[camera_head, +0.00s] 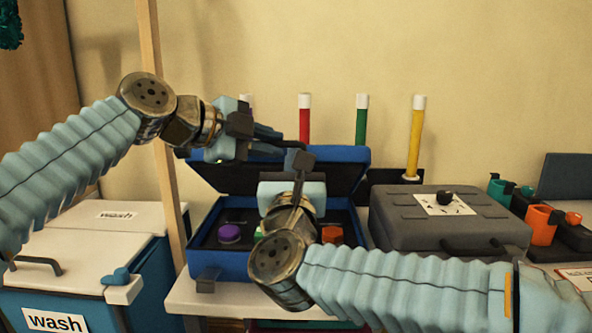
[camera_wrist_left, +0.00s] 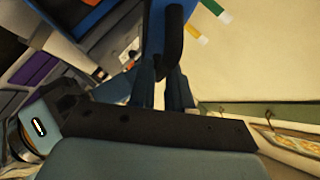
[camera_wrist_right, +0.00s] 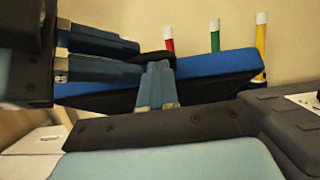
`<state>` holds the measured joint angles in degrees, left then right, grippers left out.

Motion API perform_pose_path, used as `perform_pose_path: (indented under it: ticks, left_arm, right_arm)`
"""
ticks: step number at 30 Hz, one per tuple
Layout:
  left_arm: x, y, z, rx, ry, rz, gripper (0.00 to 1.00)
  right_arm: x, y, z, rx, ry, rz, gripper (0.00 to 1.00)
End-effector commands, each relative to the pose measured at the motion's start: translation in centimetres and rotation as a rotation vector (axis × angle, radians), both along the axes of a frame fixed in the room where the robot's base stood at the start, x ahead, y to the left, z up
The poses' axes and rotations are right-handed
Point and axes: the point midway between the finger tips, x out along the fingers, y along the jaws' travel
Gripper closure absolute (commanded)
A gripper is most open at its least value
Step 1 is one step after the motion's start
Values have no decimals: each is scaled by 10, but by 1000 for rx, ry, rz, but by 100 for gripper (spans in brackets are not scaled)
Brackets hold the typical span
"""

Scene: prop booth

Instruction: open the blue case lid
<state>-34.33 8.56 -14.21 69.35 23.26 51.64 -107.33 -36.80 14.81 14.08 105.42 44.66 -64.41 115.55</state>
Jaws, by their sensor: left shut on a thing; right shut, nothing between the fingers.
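The blue case (camera_head: 207,263) stands on a table with its lid (camera_head: 345,153) raised, its dark inner side facing me. The lid's blue edge also shows in the right wrist view (camera_wrist_right: 215,69). My left gripper (camera_head: 275,136) is at the lid's upper edge. In the left wrist view its fingers (camera_wrist_left: 168,80) are shut on a black handle (camera_wrist_left: 171,40). My right gripper (camera_head: 297,165) is shut and empty in front of the lid. In the right wrist view its fingertips (camera_wrist_right: 156,70) are close to the handle; I cannot tell whether they touch. My right arm hides the case's middle.
A purple knob (camera_head: 229,233) and an orange piece (camera_head: 332,235) sit inside the case. A grey case (camera_head: 405,228) stands close on the right. Red (camera_head: 304,120), green (camera_head: 361,120) and yellow (camera_head: 416,140) tubes stand behind. A wooden post (camera_head: 160,150) and wash bin (camera_head: 70,285) are left.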

Motion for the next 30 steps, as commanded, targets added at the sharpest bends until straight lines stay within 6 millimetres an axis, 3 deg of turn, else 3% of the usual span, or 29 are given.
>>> perform_pose_path:
  ticks: [1,2,6,14,24,30]
  left_arm:
    - [-3,-5,-13,21,36,-21,100]
    - [-3,-5,-13,20,35,-20,78]
    - [-3,-5,-14,22,37,-20,60]
    - [-7,3,-10,19,35,-18,60]
    - [-53,55,23,13,25,-15,60]
    - [-72,76,36,12,23,-16,60]
  right_arm:
    - [3,-6,7,6,-15,-13,100]
    - [3,-6,7,6,-15,-13,100]
    - [3,-7,7,7,-16,-14,100]
    - [2,-6,8,8,-16,-12,100]
    - [2,-5,6,6,-12,-12,100]
    - [2,-4,5,5,-10,-10,100]
